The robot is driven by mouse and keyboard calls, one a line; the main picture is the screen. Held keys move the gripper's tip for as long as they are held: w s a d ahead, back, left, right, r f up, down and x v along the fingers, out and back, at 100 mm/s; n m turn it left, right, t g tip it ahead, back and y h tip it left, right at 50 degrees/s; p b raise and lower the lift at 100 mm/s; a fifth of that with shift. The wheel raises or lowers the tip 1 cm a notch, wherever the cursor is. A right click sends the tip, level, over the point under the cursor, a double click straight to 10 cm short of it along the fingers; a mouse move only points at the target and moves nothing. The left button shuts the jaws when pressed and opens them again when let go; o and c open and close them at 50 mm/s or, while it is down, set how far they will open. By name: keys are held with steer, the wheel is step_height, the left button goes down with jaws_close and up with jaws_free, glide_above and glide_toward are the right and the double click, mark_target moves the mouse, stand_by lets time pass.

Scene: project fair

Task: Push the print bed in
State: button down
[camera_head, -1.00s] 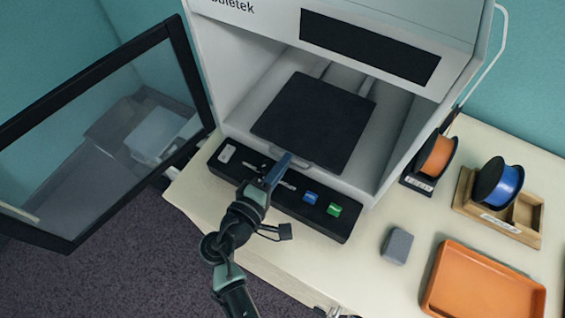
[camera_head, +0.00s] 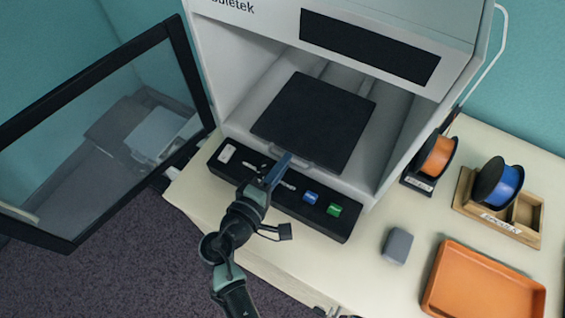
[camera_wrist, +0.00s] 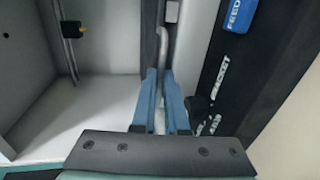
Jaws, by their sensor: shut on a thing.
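The print bed (camera_head: 315,120) is a flat black square plate inside the open white printer, over its rails. A light grey handle (camera_head: 304,165) sits at its front edge. My gripper (camera_head: 284,160) reaches in over the black control panel from the front. In the wrist view, my gripper's blue fingers (camera_wrist: 161,85) are shut on the grey handle (camera_wrist: 163,42). The exact contact is partly hidden between the fingers. The bed's front edge is near the printer's front opening.
The printer's glass door (camera_head: 110,130) stands open at left. The control panel (camera_head: 325,218) has a blue and a green button. To the right are a grey block (camera_head: 397,246), an orange tray (camera_head: 440,300), an orange spool (camera_head: 438,156) and a blue spool (camera_head: 508,186) on a wooden holder.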

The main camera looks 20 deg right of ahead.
mark_target(292, 152)
stand_by(0.3)
steer(key=x, duration=0.2)
steer(key=b+x, duration=0.1)
steer(key=shift+w+d+r, duration=0.25)
steer(key=shift+w+d, duration=0.05)
steer(key=shift+d, duration=0.1)
steer(key=shift+r, duration=0.1)
steer(key=c, duration=0.9)
jaws_free()
steer(key=shift+c, duration=0.2)
steer(key=shift+a, duration=0.1)
